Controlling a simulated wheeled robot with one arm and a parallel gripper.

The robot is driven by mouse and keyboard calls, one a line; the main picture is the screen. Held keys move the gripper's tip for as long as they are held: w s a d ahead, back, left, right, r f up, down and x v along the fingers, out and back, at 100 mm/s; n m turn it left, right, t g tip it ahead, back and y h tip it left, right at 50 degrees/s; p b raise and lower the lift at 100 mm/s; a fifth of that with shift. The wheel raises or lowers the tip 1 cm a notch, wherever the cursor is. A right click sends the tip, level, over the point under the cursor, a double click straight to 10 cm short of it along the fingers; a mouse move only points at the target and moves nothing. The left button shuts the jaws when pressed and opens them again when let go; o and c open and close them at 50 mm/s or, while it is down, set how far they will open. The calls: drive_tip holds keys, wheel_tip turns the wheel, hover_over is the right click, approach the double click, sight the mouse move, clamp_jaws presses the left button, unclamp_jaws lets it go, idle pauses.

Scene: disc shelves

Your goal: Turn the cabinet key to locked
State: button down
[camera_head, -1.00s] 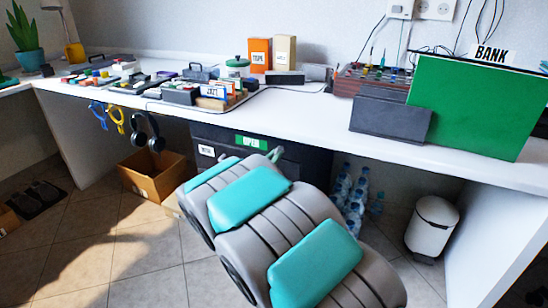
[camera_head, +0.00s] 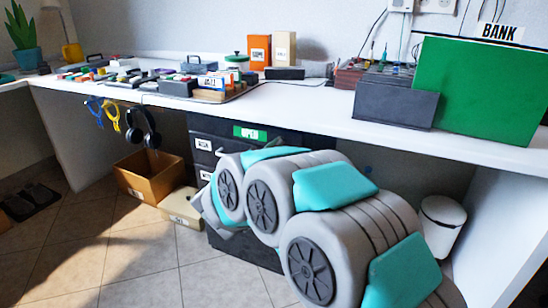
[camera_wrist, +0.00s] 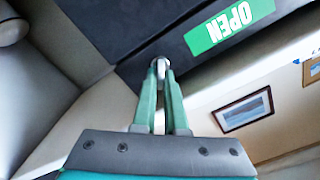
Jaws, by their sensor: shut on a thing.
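The dark cabinet (camera_head: 290,140) stands under the desk in the head view, with a green label (camera_head: 251,133) near its top. In the wrist view the cabinet face (camera_wrist: 120,30) fills the upper part, and its green OPEN label (camera_wrist: 228,24) appears upside down. My gripper (camera_wrist: 161,72) has its green fingers closed on a small silver key (camera_wrist: 159,66) at the cabinet's edge beside that label. The fingertips hide most of the key, so its angle is hard to tell. In the head view my arm links hide the gripper and key.
A cardboard box (camera_head: 150,174) and a smaller box (camera_head: 181,207) sit on the floor left of the cabinet. A white bin (camera_head: 442,224) stands to the right. Headphones (camera_head: 151,127) hang under the cluttered desk (camera_head: 300,112). Tiled floor is free at lower left.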

drive_tip(key=shift+d+f+m+b, duration=0.1)
drive_tip(key=shift+m+b, duration=3.3)
drive_tip(key=shift+m, duration=1.6)
drive_tip(key=c, duration=1)
unclamp_jaws()
drive_tip(key=shift+o, duration=0.2)
drive_tip(key=shift+s, duration=0.1)
drive_tip(key=p+v, duration=0.1)
drive_tip(key=v, duration=0.6)
drive_tip(key=shift+s, duration=0.35)
